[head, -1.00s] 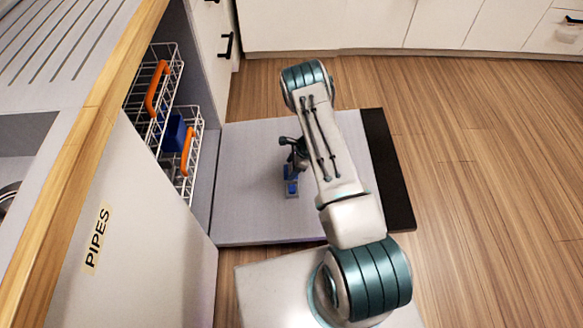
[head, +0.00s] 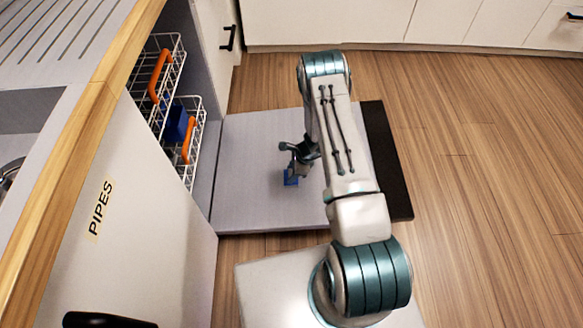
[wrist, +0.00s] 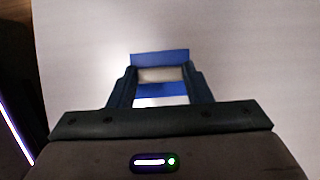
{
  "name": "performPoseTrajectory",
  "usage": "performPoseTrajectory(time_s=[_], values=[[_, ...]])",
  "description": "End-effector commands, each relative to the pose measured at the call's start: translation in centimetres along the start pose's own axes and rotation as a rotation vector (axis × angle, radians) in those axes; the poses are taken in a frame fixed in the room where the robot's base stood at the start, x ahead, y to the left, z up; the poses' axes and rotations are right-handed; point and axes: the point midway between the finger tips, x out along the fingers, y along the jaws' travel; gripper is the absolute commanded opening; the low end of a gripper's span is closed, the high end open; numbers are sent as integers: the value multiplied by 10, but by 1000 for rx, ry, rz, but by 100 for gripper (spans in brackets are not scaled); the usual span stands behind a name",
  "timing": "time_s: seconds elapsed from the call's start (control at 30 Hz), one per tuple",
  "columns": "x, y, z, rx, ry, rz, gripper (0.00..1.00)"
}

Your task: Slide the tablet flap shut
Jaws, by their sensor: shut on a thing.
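The blue tablet flap (head: 291,178) sits on the light grey inner face of the lowered dishwasher door (head: 245,200). In the wrist view the blue flap (wrist: 160,57) shows between and just beyond the fingertips, with a pale patch below its far edge. My gripper (head: 298,170) is low over the door, with its fingers on both sides of the flap. In the wrist view my gripper (wrist: 160,80) is shut on it. The fingers hide part of the flap and the dispenser around it, so how far the compartment is covered is unclear.
White wire racks (head: 160,75) with orange handles (head: 160,76) and a blue container (head: 177,124) stand at the left. A wooden counter edge (head: 105,85) and a panel marked PIPES (head: 100,208) lie nearer. Open wooden floor (head: 490,160) is at the right.

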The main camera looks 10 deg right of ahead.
Motion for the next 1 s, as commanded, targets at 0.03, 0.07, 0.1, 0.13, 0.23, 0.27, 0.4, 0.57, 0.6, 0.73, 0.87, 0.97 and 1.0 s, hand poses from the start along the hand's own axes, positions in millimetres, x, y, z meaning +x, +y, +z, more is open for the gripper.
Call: performPoseTrajectory(time_s=[0.03,0.07,0.1,0.13,0.23,0.27,0.4,0.57,0.6,0.73,0.87,0.97,1.0], values=[[-1,2,0,2,1,2,4],[0,3,0,1,2,3,4],[0,4,1,-1,3,4,4],[0,4,1,-3,3,5,4],[1,5,2,-6,5,8,4],[1,5,3,-7,6,9,4],[2,6,4,-10,6,11,67],[2,5,5,-12,6,9,67],[2,5,5,-12,6,9,67],[-2,4,5,-12,5,8,67],[-20,3,6,-11,5,5,67],[-42,3,6,-10,6,5,67],[-52,3,6,-10,5,4,67]])
